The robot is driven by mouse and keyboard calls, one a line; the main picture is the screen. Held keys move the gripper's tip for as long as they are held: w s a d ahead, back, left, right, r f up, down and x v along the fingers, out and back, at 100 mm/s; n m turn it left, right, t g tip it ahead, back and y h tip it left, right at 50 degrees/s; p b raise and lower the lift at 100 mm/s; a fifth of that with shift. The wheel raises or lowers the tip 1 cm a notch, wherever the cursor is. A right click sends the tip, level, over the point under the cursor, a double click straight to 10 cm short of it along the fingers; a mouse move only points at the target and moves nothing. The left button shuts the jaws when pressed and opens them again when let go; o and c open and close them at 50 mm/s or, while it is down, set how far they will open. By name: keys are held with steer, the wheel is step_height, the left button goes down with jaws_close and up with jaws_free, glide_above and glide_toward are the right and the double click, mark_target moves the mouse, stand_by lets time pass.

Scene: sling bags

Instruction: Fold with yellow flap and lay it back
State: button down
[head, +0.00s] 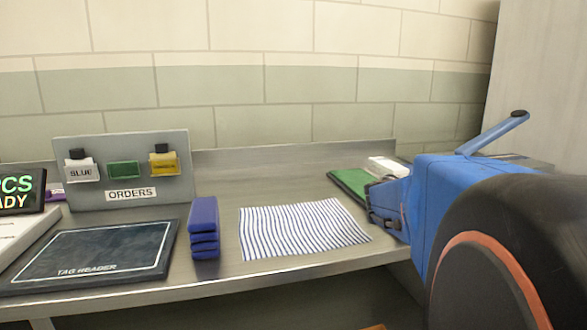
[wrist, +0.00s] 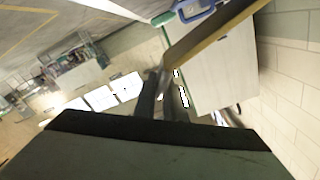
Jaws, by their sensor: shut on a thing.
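My gripper (head: 385,218) is at the right of the counter in the head view, low at the right edge of a blue-and-white striped cloth (head: 300,228). The cloth lies flat. In the wrist view a thin yellowish strip (wrist: 214,36) runs up and right from the dark jaw parts (wrist: 152,92). My blue arm hides most of what lies behind the gripper in the head view.
A stack of folded blue bags (head: 204,228) stands left of the cloth. A green flat piece (head: 351,186) lies at the back right.

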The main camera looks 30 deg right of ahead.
steer(key=c, duration=1.8)
jaws_free()
steer(key=shift+c, duration=0.2)
steer(key=shift+w+a, duration=0.1)
steer(key=v, duration=1.7)
steer(key=shift+a, duration=0.1)
